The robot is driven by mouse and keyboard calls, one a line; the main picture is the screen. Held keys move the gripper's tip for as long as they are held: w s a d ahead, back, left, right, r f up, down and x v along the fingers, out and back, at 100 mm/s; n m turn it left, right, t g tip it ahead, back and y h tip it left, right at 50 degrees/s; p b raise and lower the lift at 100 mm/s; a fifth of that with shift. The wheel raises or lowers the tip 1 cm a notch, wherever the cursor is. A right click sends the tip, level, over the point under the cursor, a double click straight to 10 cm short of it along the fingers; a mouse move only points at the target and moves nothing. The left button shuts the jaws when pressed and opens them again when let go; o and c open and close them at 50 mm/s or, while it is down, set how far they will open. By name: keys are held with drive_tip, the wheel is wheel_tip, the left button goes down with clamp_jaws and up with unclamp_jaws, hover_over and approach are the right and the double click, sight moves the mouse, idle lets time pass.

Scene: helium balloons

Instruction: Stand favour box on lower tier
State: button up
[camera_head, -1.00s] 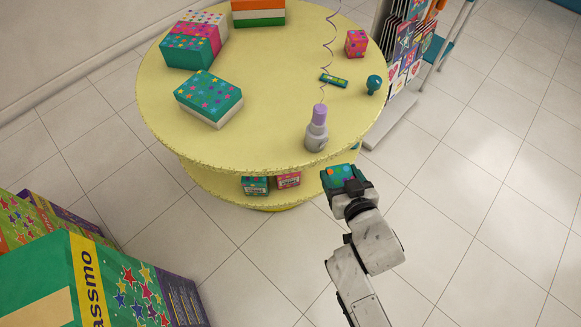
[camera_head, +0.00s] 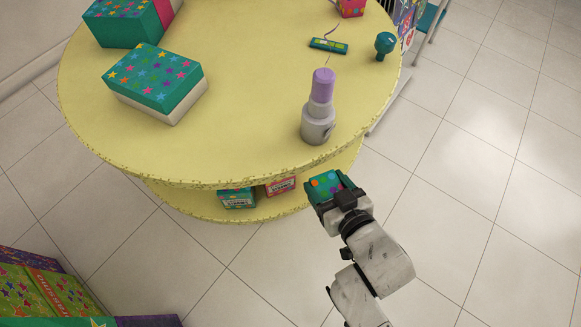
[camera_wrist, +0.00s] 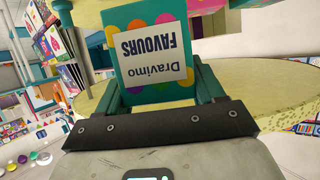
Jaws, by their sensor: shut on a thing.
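My gripper (camera_head: 333,192) is shut on a teal favour box (camera_head: 326,184) with coloured dots, held out in front of the round table at the right of its lower tier. In the wrist view the favour box (camera_wrist: 150,55) sits between the two teal fingers (camera_wrist: 158,90), its label "Dravimo FAVOURS" upside down. The yellow lower tier (camera_head: 290,206) shows as a rim under the tabletop (camera_head: 225,130). A teal box (camera_head: 237,199) and a red box (camera_head: 281,185) stand on it, partly hidden by the top. The held box appears apart from the tier.
On the tabletop are a grey bottle with a lilac cap (camera_head: 319,110), a starry teal box (camera_head: 155,80), a green bar (camera_head: 328,46) and a teal knobbed item (camera_head: 384,45). Colourful cartons (camera_head: 45,290) stand at lower left. The tiled floor at right (camera_head: 480,220) is clear.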

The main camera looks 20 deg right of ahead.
drive_tip(key=shift+w+d+f+b, duration=0.65)
drive_tip(key=shift+w+f+b, duration=0.05)
drive_tip(key=shift+w+f, duration=1.4)
drive_tip(key=shift+w+d+f+b, duration=0.65)
drive_tip(key=shift+w+f+b, duration=0.05)
drive_tip(key=shift+w+f, duration=1.35)
drive_tip(key=shift+w+d+f+b, duration=0.65)
drive_tip(key=shift+w+f+b, duration=0.05)
drive_tip(key=shift+w+f, duration=1.4)
drive_tip(key=shift+f, duration=0.15)
drive_tip(key=o, duration=1.2)
